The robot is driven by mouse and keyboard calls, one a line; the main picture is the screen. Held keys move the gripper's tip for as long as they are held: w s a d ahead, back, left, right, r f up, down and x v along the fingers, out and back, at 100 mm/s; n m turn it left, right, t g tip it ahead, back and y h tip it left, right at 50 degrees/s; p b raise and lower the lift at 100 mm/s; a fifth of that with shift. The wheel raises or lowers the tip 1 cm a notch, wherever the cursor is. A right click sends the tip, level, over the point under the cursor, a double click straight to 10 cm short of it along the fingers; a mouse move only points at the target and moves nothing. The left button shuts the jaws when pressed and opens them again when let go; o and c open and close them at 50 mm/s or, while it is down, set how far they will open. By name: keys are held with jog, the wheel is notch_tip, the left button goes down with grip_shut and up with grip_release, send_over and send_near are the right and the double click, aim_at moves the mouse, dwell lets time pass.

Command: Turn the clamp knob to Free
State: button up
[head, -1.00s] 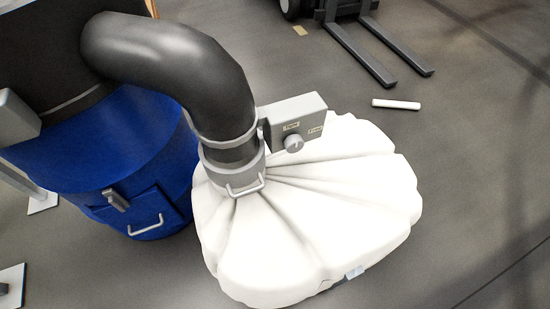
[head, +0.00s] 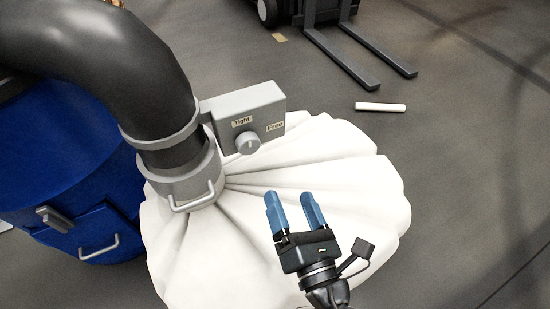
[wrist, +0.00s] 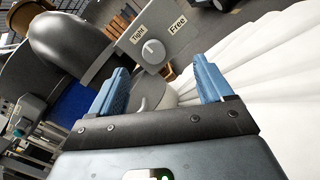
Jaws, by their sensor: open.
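The clamp knob (head: 247,142) is a round grey knob on a grey box (head: 262,103). The box carries the labels "Tight" (head: 242,122) and "Free" (head: 275,127). In the wrist view the knob (wrist: 153,51) has a light pointer line that appears turned toward the "Tight" label. My gripper (head: 290,198) has blue fingers and is open and empty. It is below and to the right of the knob in the head view, over the white bag, apart from the knob. In the wrist view the knob shows beyond the fingertips, between them.
A dark bent pipe (head: 110,60) ends in a grey collar with a handle (head: 194,198) left of the box. The pleated white bag (head: 360,180) spreads below. A blue drum (head: 70,160) stands left. A forklift (head: 345,50) and a white rod (head: 380,107) are behind on the floor.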

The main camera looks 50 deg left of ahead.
aim_at(250, 149)
jog(key=w+a+n+g, duration=0.1)
jog(key=a+n, duration=0.1)
jog(key=a, duration=0.3)
jog(key=w+a+n+b, duration=0.1)
jog(key=a+n, duration=0.1)
jog(key=a, duration=0.3)
jog(key=a+f+n+g+b, duration=0.1)
jog(key=a+n, duration=0.1)
jog(key=a, duration=0.3)
jog(key=shift+w+a+f+g, duration=0.1)
jog(key=shift+w+a+g, duration=0.05)
jog(key=shift+w+g, duration=0.2)
jog(key=shift+c, duration=0.2)
jog(key=c, duration=1)
